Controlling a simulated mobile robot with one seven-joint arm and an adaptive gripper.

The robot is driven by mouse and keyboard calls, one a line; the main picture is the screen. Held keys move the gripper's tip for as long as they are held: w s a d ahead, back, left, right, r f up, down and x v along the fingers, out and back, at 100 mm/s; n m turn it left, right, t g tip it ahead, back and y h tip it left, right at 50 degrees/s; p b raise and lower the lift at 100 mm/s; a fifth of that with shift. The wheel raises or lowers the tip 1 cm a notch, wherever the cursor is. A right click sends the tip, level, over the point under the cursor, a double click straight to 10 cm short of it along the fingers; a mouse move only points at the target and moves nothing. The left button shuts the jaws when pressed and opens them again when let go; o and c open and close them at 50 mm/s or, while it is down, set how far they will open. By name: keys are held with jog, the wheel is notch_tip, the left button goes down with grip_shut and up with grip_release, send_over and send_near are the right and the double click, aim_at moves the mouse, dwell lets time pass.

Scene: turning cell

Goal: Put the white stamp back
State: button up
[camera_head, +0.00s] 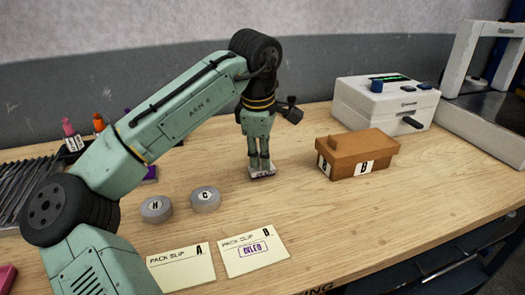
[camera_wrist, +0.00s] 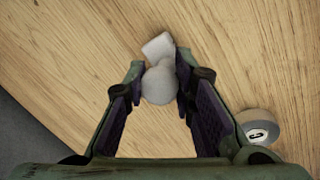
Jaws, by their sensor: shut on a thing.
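The white stamp (camera_wrist: 160,85) shows a round white knob and a pale block beyond it in the wrist view. My gripper (camera_wrist: 158,88) is shut on the stamp, with one finger on each side of the knob. In the head view my gripper (camera_head: 260,165) points down over the middle of the bench, and the stamp's base (camera_head: 263,173) shows below the fingertips, with purple on it. The base is at or just above the wood; I cannot tell whether it touches. The fingers hide the stamp's upper part there.
Two grey round pieces, H (camera_head: 157,208) and C (camera_head: 205,199), lie left of the gripper. Pack slip A (camera_head: 183,268) and a purple-stamped slip (camera_head: 253,252) lie in front. A brown box (camera_head: 357,153) and white machine (camera_head: 386,100) stand right.

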jog(key=shift+f, duration=0.1)
jog(key=shift+f, duration=0.15)
jog(key=o, duration=0.9)
jog(key=v, duration=1.2)
jog(key=shift+w+r+b, duration=0.1)
jog(key=shift+r+b, duration=0.2)
